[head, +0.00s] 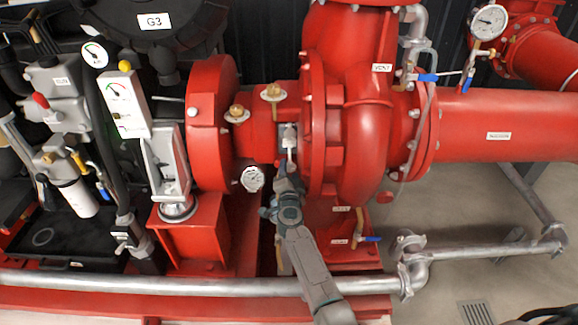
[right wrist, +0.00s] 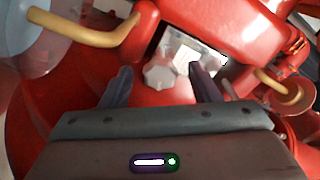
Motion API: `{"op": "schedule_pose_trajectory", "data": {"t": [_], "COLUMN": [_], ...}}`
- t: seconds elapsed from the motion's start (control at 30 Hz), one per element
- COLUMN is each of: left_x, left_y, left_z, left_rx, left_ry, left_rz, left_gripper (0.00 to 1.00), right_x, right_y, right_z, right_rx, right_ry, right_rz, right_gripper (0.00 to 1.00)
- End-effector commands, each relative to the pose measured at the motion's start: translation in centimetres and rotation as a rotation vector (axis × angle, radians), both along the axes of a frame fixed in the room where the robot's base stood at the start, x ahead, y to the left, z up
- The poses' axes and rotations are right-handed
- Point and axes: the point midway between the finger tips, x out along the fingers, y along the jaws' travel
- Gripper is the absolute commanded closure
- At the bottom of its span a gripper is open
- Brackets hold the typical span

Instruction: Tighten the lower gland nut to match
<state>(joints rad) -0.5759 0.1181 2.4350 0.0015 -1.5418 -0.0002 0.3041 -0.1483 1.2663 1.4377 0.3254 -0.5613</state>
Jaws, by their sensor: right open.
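My right gripper (head: 288,162) reaches up from below to the recess between the red bearing housing and the pump casing. In the right wrist view its two dark fingers (right wrist: 163,84) are open and apart. A pale, lobed nut (right wrist: 158,77) shows between and beyond the fingertips; I cannot tell whether they touch it. A bright metal plate or opening (right wrist: 190,55) lies behind the nut. In the head view a small silvery part (head: 289,135) shows just above the gripper. I cannot tell upper from lower gland nut here. My left gripper is out of view.
The red pump casing (head: 365,140) stands close on the right, the red bearing housing (head: 262,135) on the left. A grey pipe (head: 180,286) crosses the front.

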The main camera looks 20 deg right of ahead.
Motion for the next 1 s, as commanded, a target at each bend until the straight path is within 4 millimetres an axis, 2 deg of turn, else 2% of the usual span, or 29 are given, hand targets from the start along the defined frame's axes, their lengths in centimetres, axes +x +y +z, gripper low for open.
{"op": "schedule_pose_trajectory", "data": {"t": [0.1, 0.3, 0.67, 0.77, 0.9, 1.0], "left_x": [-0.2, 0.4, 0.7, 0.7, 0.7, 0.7], "left_y": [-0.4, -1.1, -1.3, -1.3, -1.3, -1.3], "left_z": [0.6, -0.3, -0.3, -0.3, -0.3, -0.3], "left_rx": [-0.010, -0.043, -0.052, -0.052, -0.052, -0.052], "left_ry": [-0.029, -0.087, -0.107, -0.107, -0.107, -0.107], "left_rz": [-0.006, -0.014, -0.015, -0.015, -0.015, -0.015], "left_gripper": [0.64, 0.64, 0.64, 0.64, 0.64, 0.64], "right_x": [2.1, 4.0, 4.5, 4.5, 4.5, 4.5], "right_y": [-0.6, -1.1, -1.3, -1.3, -1.3, -1.3], "right_z": [-0.2, -0.2, 0.0, 0.0, 0.0, 0.0], "right_rx": [-0.002, 0.000, 0.000, 0.000, 0.000, 0.000], "right_ry": [-0.002, 0.000, 0.000, 0.000, 0.000, 0.000], "right_rz": [0.000, 0.001, 0.001, 0.001, 0.001, 0.001], "right_gripper": [0.44, 0.44, 0.44, 0.60, 0.87, 0.89]}}
